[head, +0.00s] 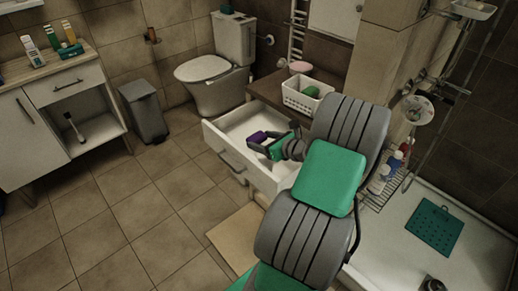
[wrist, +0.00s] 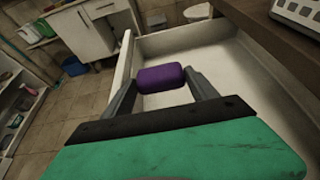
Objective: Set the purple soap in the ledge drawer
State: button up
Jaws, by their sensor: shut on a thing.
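The purple soap (head: 257,137) is a small rounded block. My gripper (head: 264,141) is shut on it, and in the wrist view the soap (wrist: 162,79) sits between the two fingers (wrist: 161,88). The ledge drawer (head: 212,140) is pulled open below the brown ledge, and its white inside looks empty. The soap is over the open drawer, near its front panel. In the wrist view the drawer (wrist: 215,45) spreads around and behind the soap. I cannot tell how high the soap is above the drawer floor.
A white basket (head: 300,100) with a green item stands on the ledge (head: 268,88), beside a pink round item (head: 300,67). A toilet (head: 212,75) and a grey bin (head: 144,112) stand behind. The floor left of the drawer is clear.

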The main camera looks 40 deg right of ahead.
jog(key=shift+w+d+f, duration=0.4)
jog(key=shift+w+f, duration=0.15)
jog(key=shift+f, duration=0.25)
jog(key=shift+w+a+f, duration=0.1)
jog(key=shift+w+f, duration=0.15)
jog(key=shift+f, duration=0.05)
jog(key=f, duration=0.3)
jog(key=shift+w+a, duration=0.2)
jog(key=shift+w, duration=0.1)
jog(key=shift+w+f, duration=0.2)
jog(key=shift+f, duration=0.05)
jog(key=shift+s+r, duration=0.1)
jog(key=shift+s+d+f+b, duration=0.1)
jog(key=shift+s+f+b, duration=0.1)
jog(key=shift+b, duration=0.15)
jog(key=shift+w+f, duration=0.15)
jog(key=shift+f, duration=0.3)
jog(key=o, duration=1.4)
jog(key=shift+r, duration=0.1)
